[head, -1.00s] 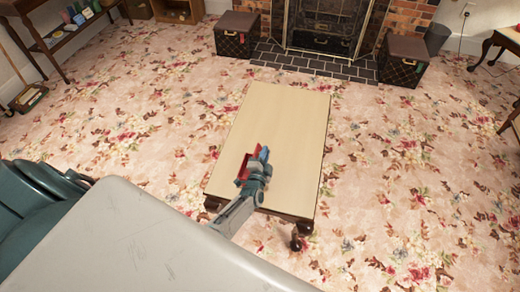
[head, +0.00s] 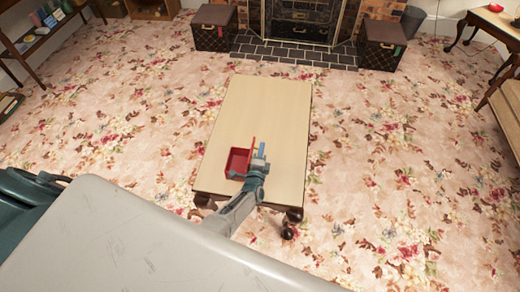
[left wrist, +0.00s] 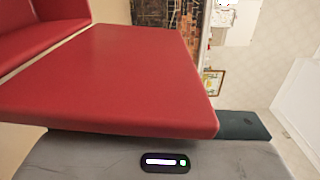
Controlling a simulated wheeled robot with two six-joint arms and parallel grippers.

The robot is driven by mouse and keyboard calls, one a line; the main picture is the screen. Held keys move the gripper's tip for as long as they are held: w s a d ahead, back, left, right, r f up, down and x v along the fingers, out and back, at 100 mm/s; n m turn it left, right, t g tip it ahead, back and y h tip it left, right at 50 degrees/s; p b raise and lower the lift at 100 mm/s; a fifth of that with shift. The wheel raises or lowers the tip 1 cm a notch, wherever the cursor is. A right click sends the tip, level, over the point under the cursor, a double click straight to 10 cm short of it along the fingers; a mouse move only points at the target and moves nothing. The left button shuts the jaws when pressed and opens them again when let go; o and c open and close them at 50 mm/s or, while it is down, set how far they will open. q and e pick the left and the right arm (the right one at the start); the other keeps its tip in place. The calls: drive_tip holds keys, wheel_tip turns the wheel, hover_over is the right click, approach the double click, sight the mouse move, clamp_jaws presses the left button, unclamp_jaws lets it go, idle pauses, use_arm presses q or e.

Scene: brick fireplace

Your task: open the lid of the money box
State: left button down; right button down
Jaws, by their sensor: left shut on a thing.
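The red money box (head: 238,162) stands on the near part of the low wooden table. Its lid (head: 253,145) is raised, roughly upright on the box's right side, and the hollow inside of the box shows from above. My left gripper (head: 261,150) is at the lid's right side, shut on the lid. In the left wrist view the red lid (left wrist: 120,75) fills the middle, with a teal finger (left wrist: 242,125) at its edge and part of the box (left wrist: 40,40) at the upper left. My right gripper is not in view.
The pale tabletop (head: 265,110) is otherwise bare. Two dark trunks (head: 213,30) (head: 381,44) flank the fireplace (head: 298,25). A side table (head: 485,25) stands at the far right. Flowered carpet lies open around the low table.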

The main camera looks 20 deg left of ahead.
use_arm(q)
drive_tip(key=shift+s+f, duration=0.15)
drive_tip(key=shift+f, duration=0.1)
drive_tip(key=c, duration=1.5)
unclamp_jaws()
drive_tip(key=shift+a, duration=0.1)
drive_tip(key=v, duration=1)
drive_tip(key=shift+s+p, duration=0.3)
drive_tip(key=shift+p, duration=0.05)
drive_tip(key=shift+r, duration=0.1)
